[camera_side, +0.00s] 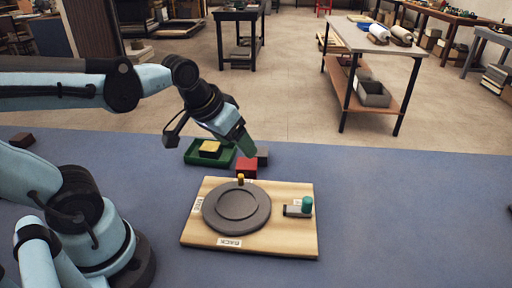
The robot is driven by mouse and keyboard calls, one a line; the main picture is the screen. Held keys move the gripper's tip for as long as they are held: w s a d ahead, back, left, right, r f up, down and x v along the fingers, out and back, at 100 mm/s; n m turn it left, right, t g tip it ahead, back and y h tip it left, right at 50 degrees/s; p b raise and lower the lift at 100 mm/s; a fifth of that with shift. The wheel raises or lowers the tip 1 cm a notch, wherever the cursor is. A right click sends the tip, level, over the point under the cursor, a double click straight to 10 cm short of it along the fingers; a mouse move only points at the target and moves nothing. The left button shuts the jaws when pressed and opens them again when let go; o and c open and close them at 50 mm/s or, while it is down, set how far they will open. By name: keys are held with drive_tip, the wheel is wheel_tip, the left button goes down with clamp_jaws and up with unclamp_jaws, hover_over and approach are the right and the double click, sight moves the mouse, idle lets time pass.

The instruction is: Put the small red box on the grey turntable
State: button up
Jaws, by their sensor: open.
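The small red box (246,168) sits on the blue table just behind the wooden board. The grey turntable (236,208) is a round disc on that wooden board (295,240), with nothing on top of it. My gripper (247,152) is open and points down just above the red box. Its green fingertips are close over the box's top; I cannot tell whether they touch it or straddle it.
A green tray (190,155) holding a yellow block (210,148) is left of the red box. A small yellow peg (240,178) and a teal knob (307,203) stand on the board. The table's right side is clear.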

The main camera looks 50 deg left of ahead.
sight(247, 163)
drive_tip(key=w+a+n+g, duration=0.5)
drive_tip(key=w+a+n, duration=0.1)
drive_tip(key=w+n, duration=0.1)
drive_tip(key=shift+n+g, duration=0.4)
drive_tip(key=shift+w+a+f, duration=0.15)
drive_tip(key=shift+w+f, duration=0.05)
drive_tip(key=shift+f, duration=2)
drive_tip(key=shift+w+a+f, duration=0.1)
drive_tip(key=shift+w+f, duration=0.05)
drive_tip(key=shift+f, duration=2.1)
drive_tip(key=shift+w+a+f, duration=0.15)
drive_tip(key=shift+w+f, duration=0.05)
drive_tip(key=shift+f, duration=2)
drive_tip(key=shift+c, duration=0.4)
drive_tip(key=c, duration=0.8)
drive_tip(key=shift+c, duration=0.2)
drive_tip(key=shift+r, duration=0.15)
